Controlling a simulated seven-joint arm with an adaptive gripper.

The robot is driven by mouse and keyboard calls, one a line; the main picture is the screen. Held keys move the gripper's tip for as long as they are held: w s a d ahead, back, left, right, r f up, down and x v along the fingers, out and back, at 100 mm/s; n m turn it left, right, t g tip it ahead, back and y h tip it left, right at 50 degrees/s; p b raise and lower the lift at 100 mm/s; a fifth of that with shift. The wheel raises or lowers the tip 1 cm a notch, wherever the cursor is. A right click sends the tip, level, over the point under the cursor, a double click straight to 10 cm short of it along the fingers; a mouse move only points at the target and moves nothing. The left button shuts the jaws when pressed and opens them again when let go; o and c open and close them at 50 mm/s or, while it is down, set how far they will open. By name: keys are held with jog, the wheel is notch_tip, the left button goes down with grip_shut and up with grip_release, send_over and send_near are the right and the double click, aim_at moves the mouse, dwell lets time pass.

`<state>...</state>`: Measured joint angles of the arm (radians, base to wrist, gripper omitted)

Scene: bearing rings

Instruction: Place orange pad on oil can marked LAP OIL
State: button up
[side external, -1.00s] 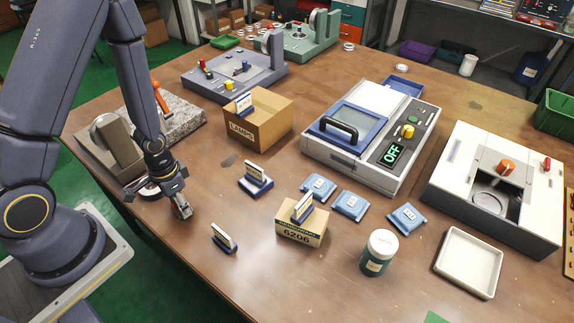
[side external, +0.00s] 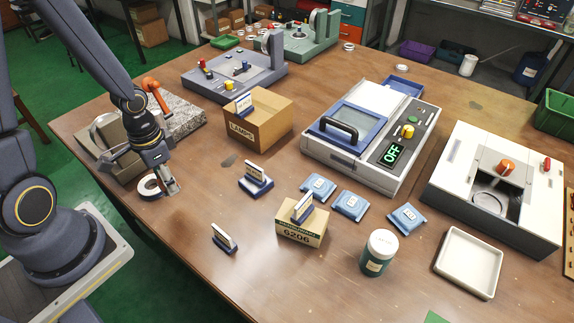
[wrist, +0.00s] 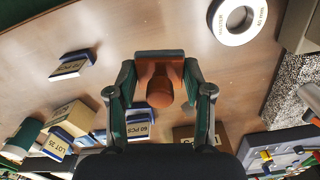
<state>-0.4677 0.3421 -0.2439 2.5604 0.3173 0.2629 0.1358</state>
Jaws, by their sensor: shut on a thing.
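My gripper (side external: 170,187) is at the left side of the bench, pointing down beside a white ring. In the wrist view my gripper (wrist: 160,84) is shut on an orange-brown pad (wrist: 158,58) with a round knob, held between the two fingers. The pad cannot be made out clearly in the side view. A teal can with a white lid (side external: 379,253) stands upright at the front right, well away from my gripper. Its label is too small to read, so I cannot tell whether it says LAP OIL.
The white ring (side external: 150,187) lies beside my gripper. Small label stands (side external: 256,180), a 6206 box (side external: 300,236) and blue packets (side external: 348,204) lie between my gripper and the can. A taller LAMPS carton (side external: 270,128) stands behind. A white tray (side external: 468,262) is right of the can.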

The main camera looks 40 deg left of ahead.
jog(key=shift+a+r, duration=0.2)
jog(key=shift+r, duration=0.15)
jog(key=w+d+r+m, duration=0.4)
jog(key=w+d, duration=0.2)
jog(key=d, duration=0.1)
jog(key=w+d+r+m, duration=0.4)
jog(key=w+d+m, duration=0.15)
jog(key=d, duration=0.25)
jog(key=s+d+r+m, duration=0.3)
jog(key=d, duration=0.8)
jog(key=s+d+r+m, duration=0.2)
jog(key=d+r+m, duration=0.1)
jog(key=d, duration=0.8)
send_over(384, 241)
jog(key=f, duration=0.9)
jog(key=shift+s+a+f, duration=0.15)
jog(key=shift+s+a, duration=0.05)
jog(key=shift+s, duration=0.1)
jog(key=shift+w+d+f, duration=0.2)
jog(key=shift+w+f, duration=0.05)
jog(key=shift+f, duration=1.7)
